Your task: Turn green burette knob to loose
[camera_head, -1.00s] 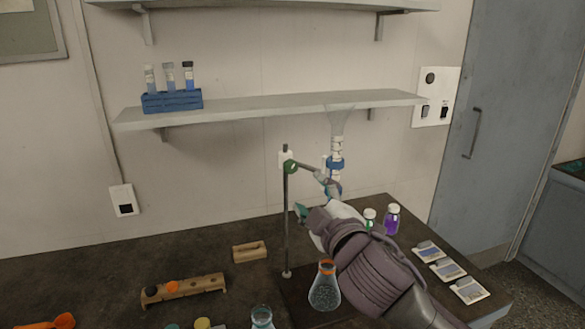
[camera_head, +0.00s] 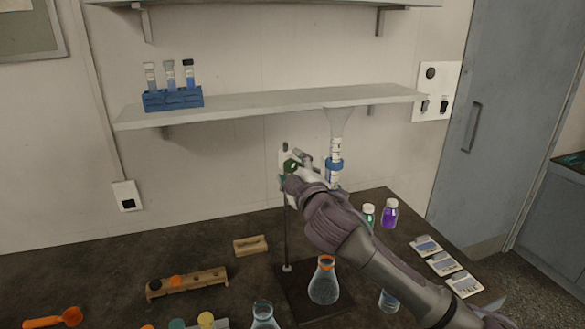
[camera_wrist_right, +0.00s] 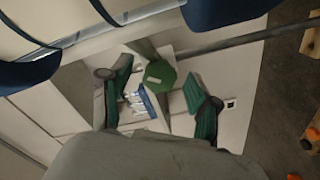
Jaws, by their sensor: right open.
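The green knob (camera_head: 291,165) sits on the clamp at the upper part of the thin metal stand (camera_head: 287,235). The burette (camera_head: 336,140) stands upright to its right, with a blue holder (camera_head: 334,166) around it. My right gripper (camera_head: 292,178) is at the knob's height, partly hiding the clamp. In the right wrist view, the green knob (camera_wrist_right: 160,76) lies between the green finger pads of my open right gripper (camera_wrist_right: 161,95), with a gap on both sides. My left gripper is out of view.
A flask (camera_head: 323,285) with an orange collar stands on the dark stand base below my right arm. Green-labelled and purple (camera_head: 389,214) bottles stand right of the arm. A shelf (camera_head: 260,105) with a blue tube rack (camera_head: 172,99) runs behind, above the gripper.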

